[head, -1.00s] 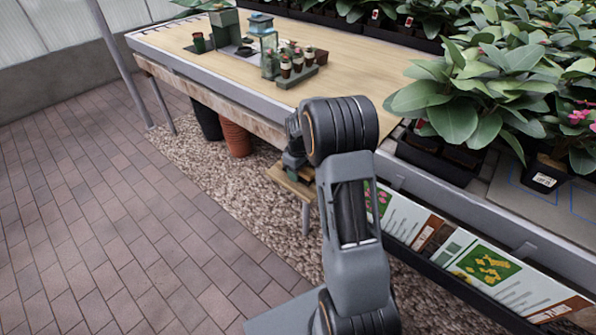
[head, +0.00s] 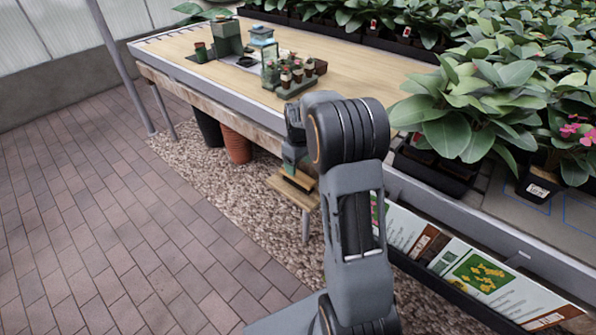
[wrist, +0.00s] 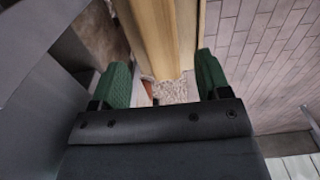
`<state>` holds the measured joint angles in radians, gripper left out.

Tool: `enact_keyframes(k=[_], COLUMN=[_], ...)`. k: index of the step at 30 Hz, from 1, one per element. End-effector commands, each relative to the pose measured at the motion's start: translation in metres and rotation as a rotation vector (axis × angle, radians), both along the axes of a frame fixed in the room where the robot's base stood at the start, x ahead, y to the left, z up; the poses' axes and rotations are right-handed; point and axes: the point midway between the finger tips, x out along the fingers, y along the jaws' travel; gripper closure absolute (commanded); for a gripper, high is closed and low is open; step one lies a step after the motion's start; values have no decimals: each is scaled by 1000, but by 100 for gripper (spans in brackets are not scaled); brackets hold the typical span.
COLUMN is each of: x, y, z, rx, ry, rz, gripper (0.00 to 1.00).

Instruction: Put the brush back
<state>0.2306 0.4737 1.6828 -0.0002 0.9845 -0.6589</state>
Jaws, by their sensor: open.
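A small wooden stool (head: 285,191) stands on the gravel beside the long bench. A wooden piece with a dark strip (head: 300,181) shows at its top; it may be the brush, but it is too small and partly hidden to be sure. My gripper (head: 292,166) points down just above it. In the wrist view my gripper (wrist: 162,82) is open, its two green fingers apart. Pale wood (wrist: 155,40) lies between and beyond the fingers, with no clear grip on it. I cannot tell whether this wood is the brush or the stool.
Large leafy plants (head: 465,110) crowd the right. Pots (head: 237,143) stand under the bench. Brick floor (head: 110,220) is free at left.

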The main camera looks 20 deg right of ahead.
Motion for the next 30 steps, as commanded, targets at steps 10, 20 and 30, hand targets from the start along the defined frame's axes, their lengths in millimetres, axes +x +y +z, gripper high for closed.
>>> enact_keyframes(k=[10, 20, 30], x=[-2, -90, -195], y=[2, 59, 99], z=[43, 102, 105], rx=[-1, -7, 31], ry=[-4, -114, -225], rz=[-5, -177, -376], gripper=[30, 30, 30])
